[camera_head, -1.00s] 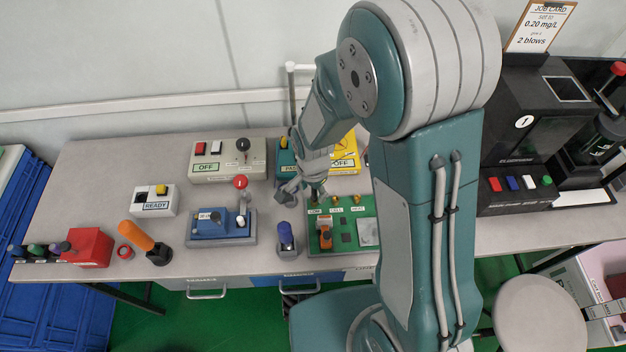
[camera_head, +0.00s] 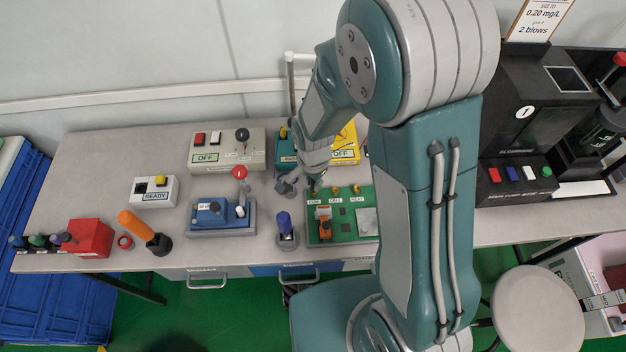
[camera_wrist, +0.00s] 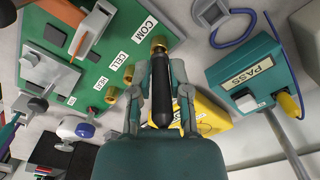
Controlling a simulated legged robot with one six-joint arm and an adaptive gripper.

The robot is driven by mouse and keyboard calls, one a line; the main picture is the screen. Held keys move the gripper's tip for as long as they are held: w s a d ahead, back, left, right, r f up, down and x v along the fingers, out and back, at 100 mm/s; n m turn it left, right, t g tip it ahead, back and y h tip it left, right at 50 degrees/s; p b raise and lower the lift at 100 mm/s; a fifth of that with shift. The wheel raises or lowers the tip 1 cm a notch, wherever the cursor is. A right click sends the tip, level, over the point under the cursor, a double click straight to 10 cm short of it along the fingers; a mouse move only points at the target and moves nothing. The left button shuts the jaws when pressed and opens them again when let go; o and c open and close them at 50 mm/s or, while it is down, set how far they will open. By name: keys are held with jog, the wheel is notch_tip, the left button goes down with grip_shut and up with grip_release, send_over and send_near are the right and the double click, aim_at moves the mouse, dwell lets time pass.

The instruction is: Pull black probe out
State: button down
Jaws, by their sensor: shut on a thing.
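The black probe (camera_wrist: 161,95) stands between the two fingers of my gripper (camera_wrist: 159,85) in the wrist view. My gripper is shut on its dark body. The probe's far end lines up with the brass socket (camera_wrist: 158,43) beside the COM label; I cannot tell whether it is still seated. The green board (camera_wrist: 97,38) also carries brass sockets (camera_wrist: 128,75) by the CELL label and a third label. In the head view my gripper (camera_head: 302,186) is at the back left corner of the green board (camera_head: 347,229), and the probe is hidden there.
A teal PASS box (camera_wrist: 245,75) with a blue cable and a yellow case (camera_wrist: 208,117) are close to my gripper. A blue tester (camera_head: 211,211) with a red-ball lever and a blue-handled stand (camera_head: 285,229) are left of the board. Bare bench lies between the devices.

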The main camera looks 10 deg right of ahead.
jog(key=shift+r, duration=2.3)
